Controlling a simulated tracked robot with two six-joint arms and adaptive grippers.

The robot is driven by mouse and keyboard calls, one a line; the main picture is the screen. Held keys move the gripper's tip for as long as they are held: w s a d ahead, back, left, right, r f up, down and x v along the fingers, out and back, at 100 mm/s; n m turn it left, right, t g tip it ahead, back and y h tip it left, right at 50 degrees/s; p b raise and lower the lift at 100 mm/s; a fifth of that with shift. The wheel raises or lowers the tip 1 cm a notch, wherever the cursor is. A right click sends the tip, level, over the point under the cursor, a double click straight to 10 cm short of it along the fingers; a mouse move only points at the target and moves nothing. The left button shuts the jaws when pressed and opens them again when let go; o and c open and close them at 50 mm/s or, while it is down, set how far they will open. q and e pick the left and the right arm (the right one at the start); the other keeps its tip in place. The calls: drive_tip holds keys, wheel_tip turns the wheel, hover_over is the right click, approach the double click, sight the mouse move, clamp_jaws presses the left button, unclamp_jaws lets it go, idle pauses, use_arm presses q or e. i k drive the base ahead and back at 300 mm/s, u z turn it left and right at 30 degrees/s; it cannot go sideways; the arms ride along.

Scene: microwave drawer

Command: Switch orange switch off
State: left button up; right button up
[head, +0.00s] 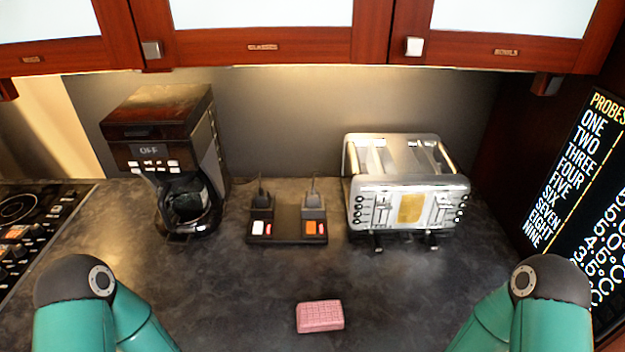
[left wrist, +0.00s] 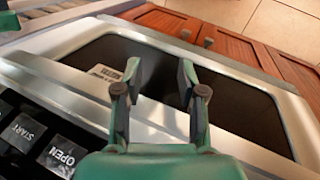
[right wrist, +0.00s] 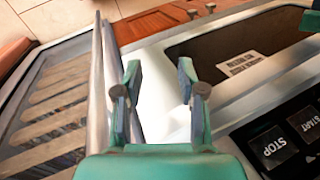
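The orange switch (head: 310,228) is on the right half of a black power strip (head: 286,239) on the counter in the head view. A plug stands in the socket behind it. A white switch (head: 258,228) is on the left half. Whether the orange switch is on or off is too small to tell. My left gripper (left wrist: 157,78) is open and empty in front of a microwave door. My right gripper (right wrist: 159,75) is open and empty, also by the microwave front. Neither gripper shows in the head view; only my teal arm links do.
A coffee maker (head: 165,155) stands left of the strip and a toaster (head: 408,195) right of it. A pink sponge-like block (head: 320,316) lies in front. Cabinets (head: 262,35) hang above. A cooktop (head: 25,215) is at far left. The counter before the strip is otherwise clear.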

sight(311, 225)
drive_tip(key=k, duration=1.9)
drive_tip(key=z, duration=0.5)
drive_tip(key=i, duration=1)
